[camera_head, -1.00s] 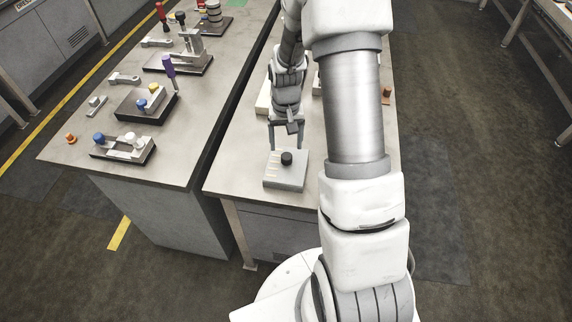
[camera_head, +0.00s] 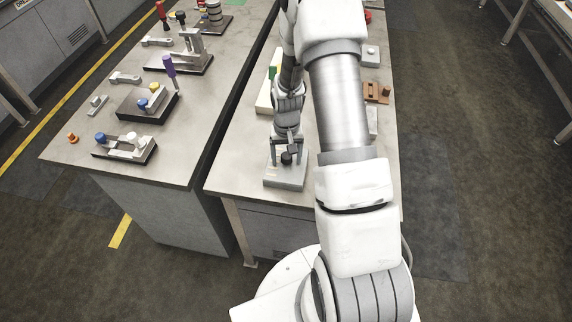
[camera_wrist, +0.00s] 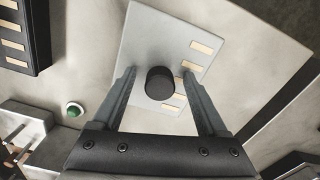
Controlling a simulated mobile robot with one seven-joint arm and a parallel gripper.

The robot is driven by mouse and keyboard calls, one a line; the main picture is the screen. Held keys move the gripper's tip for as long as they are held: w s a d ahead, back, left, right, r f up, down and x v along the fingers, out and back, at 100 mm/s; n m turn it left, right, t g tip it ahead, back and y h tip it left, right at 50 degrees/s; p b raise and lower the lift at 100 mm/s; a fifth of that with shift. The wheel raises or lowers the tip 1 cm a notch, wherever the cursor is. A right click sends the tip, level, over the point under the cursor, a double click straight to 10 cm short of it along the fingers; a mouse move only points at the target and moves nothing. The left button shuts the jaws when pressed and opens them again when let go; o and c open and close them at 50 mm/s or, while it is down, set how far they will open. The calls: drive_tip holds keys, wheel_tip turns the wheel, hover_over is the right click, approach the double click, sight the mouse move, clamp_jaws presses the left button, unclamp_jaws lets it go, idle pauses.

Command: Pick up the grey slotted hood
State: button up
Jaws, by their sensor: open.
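The grey slotted hood (camera_head: 285,182) sits on the front part of the right-hand workbench, with a dark round knob on top. In the wrist view the hood (camera_wrist: 150,40) shows a pale grey top with several tan slots and the black knob (camera_wrist: 159,83) near its middle. My gripper (camera_head: 286,157) is open and low over the hood. In the wrist view the fingers of my gripper (camera_wrist: 157,78) stand on either side of the knob, with gaps between them and it. Whether the fingertips touch the hood's top cannot be told.
A brown block fixture (camera_head: 376,92) and a cream plate (camera_head: 265,96) stand farther back on the same bench (camera_head: 240,172). A green button (camera_wrist: 75,110) shows in the wrist view. The left bench (camera_head: 70,150) holds several fixtures with coloured knobs.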

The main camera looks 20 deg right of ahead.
clamp_jaws()
drive_tip(key=shift+r, duration=0.15)
idle(0.5)
